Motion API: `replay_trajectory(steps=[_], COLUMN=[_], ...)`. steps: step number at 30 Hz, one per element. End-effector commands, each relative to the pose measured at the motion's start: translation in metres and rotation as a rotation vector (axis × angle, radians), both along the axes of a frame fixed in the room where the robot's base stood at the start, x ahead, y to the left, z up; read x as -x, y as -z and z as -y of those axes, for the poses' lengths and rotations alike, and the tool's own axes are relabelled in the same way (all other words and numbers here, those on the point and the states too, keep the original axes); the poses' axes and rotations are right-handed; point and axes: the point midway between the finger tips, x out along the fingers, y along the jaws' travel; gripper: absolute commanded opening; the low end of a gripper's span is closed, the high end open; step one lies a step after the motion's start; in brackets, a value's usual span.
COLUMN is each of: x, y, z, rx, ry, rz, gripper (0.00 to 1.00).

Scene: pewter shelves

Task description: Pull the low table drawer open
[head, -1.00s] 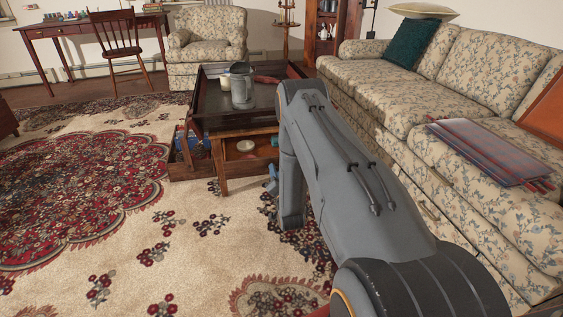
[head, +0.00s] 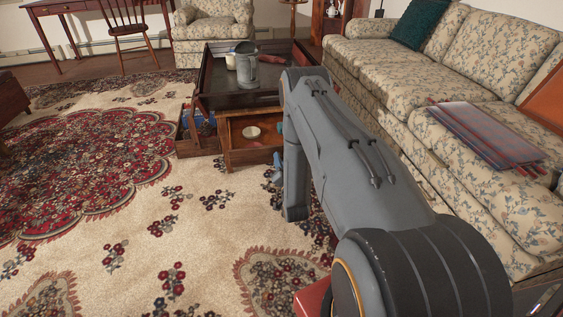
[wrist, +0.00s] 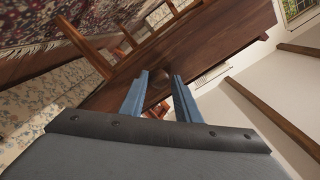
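The low table (head: 203,88) has a dark tray-like top and stands between the armchair and the sofa. Its drawer (head: 228,148) is pulled out toward me, with a pale round dish (head: 252,132) inside. In the wrist view the drawer's brown wooden front (wrist: 215,45) fills the upper middle. In the head view my arm hides the drawer's right side, and only a bit of my gripper (head: 278,168) shows.
A grey mug (head: 247,72) and a pale cup (head: 231,61) stand on the table top. An open compartment with blue items (head: 204,127) sticks out at the table's left. The floral sofa (head: 400,95) runs along the right. The patterned rug (head: 140,215) in front is clear.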

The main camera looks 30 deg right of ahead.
Motion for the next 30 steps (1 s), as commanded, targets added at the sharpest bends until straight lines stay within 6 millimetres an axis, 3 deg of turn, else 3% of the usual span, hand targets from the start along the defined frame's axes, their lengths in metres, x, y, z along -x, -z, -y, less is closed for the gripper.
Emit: replay_trajectory(steps=[2, 13, 24, 30], x=[0.000, 0.005, 0.059, 0.074], y=[0.000, 0.000, -0.001, 0.000], z=[0.000, -0.001, -0.017, -0.021], rx=[0.000, 0.000, 0.000, 0.000], ry=[0.001, 0.003, 0.001, 0.001], rz=[0.000, -0.001, -0.001, 0.000], gripper=[0.43, 0.43, 0.43, 0.43])
